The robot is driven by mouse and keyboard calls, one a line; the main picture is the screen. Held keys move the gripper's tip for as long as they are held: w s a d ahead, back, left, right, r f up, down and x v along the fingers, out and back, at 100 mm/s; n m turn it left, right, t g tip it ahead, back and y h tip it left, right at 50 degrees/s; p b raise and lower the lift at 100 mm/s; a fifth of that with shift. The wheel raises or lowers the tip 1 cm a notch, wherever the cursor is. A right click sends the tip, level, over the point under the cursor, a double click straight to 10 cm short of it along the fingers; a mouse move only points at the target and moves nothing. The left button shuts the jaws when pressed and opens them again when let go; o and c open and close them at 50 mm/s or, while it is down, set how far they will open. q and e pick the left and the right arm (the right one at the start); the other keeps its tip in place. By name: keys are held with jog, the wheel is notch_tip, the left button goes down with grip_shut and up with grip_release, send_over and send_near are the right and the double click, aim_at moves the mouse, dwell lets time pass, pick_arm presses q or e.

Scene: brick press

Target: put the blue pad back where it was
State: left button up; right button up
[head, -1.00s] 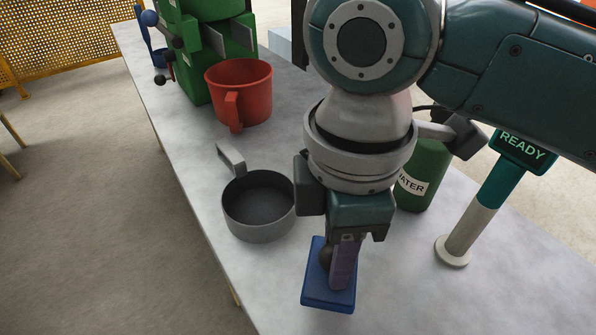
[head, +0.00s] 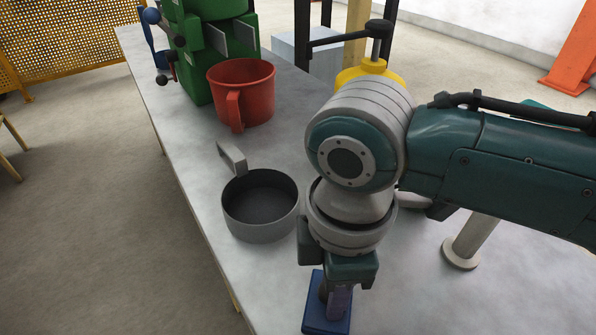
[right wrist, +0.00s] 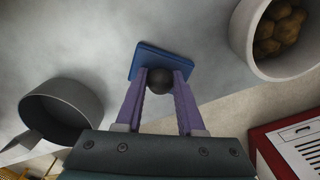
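The blue pad (head: 313,304) is a flat blue plate at the bottom of the head view, in front of the grey pan. In the right wrist view it (right wrist: 170,62) lies just beyond my fingertips, with a dark round knob (right wrist: 160,82) on it. My right gripper (head: 338,302) points down over the pad. In the right wrist view its purple fingers (right wrist: 160,85) close on the knob from both sides. I cannot tell whether the pad touches the table. My left gripper is not in view.
The grey pan (head: 262,222) stands left of my right gripper, with a red mug (head: 245,95) and green press (head: 215,60) behind it. A post base (head: 465,250) is to the right. The right wrist view shows a container of brown lumps (right wrist: 250,50) and a red box (right wrist: 290,140).

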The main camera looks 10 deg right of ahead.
jog(key=o, duration=0.4)
jog(key=shift+r+p, duration=1.45)
jog(key=shift+r, duration=4.7)
